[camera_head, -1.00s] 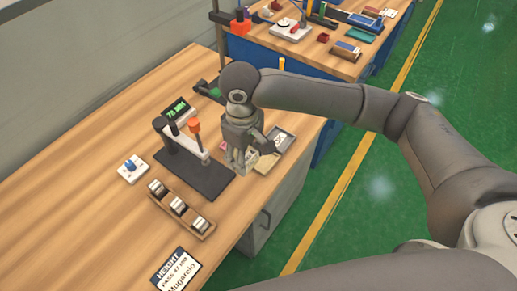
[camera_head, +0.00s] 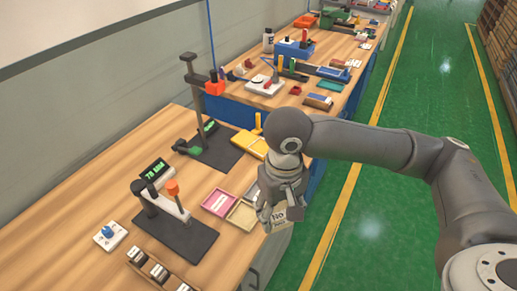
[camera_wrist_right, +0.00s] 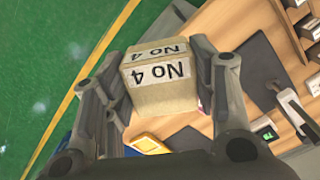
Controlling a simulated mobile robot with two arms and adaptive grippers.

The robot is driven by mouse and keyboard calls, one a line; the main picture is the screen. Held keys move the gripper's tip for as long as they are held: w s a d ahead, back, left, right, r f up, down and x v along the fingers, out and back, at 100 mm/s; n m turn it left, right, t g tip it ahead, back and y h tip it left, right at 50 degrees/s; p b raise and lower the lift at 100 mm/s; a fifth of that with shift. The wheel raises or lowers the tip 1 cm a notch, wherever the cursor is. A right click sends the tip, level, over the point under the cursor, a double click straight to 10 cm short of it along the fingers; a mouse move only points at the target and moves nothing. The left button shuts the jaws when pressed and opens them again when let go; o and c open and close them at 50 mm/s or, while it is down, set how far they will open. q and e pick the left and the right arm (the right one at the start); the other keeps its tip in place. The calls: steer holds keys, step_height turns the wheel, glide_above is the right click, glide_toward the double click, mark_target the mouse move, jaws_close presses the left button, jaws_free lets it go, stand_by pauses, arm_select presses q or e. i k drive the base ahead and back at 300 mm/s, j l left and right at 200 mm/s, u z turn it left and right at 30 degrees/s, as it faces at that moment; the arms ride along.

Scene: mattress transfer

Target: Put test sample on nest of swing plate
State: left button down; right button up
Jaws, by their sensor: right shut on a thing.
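My right gripper (camera_head: 272,222) is shut on a beige block marked "No 4" (camera_head: 281,217), the test sample. In the right wrist view the block (camera_wrist_right: 165,90) sits between the two fingers of the right gripper (camera_wrist_right: 155,85), clear of any surface. In the head view it hangs by the right edge of the wooden bench. A yellow plate with an upright orange peg (camera_head: 250,144) lies behind the gripper, and a yellow piece (camera_wrist_right: 148,143) also shows in the right wrist view. I cannot tell for sure which part is the swing plate, or see its nest. My left gripper is not in view.
Pink (camera_head: 219,202) and cream (camera_head: 242,215) trays lie left of the gripper; a grey tray is partly hidden. A gauge with an orange knob on a black base (camera_head: 178,235) stands nearer. A tall post stand (camera_head: 190,90) rises behind. Green floor (camera_head: 370,220) is clear at right.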

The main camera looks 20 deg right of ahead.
mark_target(261, 148)
steer(key=i+l+u, duration=0.1)
steer(key=l+u, duration=0.2)
steer(key=u, duration=0.15)
steer(key=l+u, duration=0.7)
steer(key=l, duration=1.8)
steer(key=i, duration=0.05)
